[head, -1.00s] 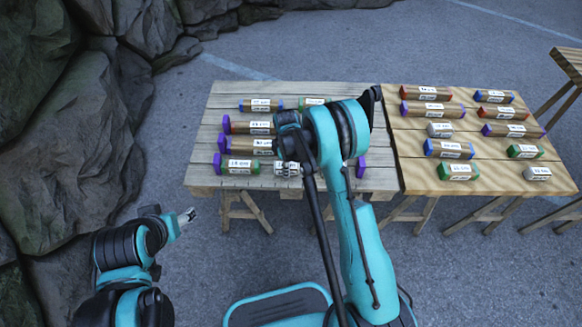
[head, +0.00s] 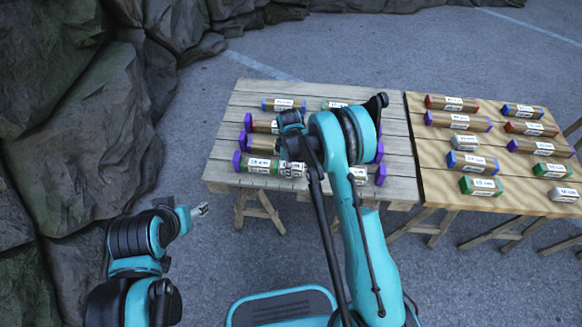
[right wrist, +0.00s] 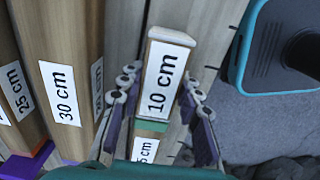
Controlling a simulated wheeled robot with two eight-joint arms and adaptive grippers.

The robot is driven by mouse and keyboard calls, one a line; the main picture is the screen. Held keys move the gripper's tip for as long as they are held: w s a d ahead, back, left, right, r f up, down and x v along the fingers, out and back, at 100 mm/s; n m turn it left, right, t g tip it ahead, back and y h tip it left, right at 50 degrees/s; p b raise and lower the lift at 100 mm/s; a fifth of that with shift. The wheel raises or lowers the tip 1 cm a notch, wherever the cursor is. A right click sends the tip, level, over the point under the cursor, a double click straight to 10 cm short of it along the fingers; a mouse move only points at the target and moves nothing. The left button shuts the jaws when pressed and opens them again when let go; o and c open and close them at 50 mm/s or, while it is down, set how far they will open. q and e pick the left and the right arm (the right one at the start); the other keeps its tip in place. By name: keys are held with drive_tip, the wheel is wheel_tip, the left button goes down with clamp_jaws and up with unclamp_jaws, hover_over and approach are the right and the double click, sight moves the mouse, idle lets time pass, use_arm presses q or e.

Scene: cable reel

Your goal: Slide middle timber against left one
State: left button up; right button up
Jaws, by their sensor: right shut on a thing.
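The near row on the left table holds the task's timbers. The left timber (head: 258,165), with a 15 cm label and a green end, lies against a purple end block. The middle timber (head: 293,169) is pale, labelled 10 cm (right wrist: 165,80). My right gripper (right wrist: 163,95) is shut on it, with one finger along each side. Its lower end in the wrist view meets or nearly meets the left timber's green end (right wrist: 151,127). Another timber (head: 357,174) lies right of my arm, beside a purple block. My left gripper (head: 201,210) hangs apart from the table; its finger gap is unclear.
Longer timbers, one labelled 30 cm (right wrist: 62,92), lie parallel beside the held timber. The right table (head: 412,150) carries several loose timbers. Bare planks show beyond the held timber's upper end in the wrist view. Rocks (head: 60,150) stand at left.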

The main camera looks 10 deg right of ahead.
drive_tip(key=o, duration=1.2)
drive_tip(key=shift+w+a, duration=0.1)
drive_tip(key=shift+a, duration=0.3)
drive_tip(key=shift+o, duration=0.2)
drive_tip(key=shift+d, duration=0.1)
wheel_tip(320, 180, up, 12)
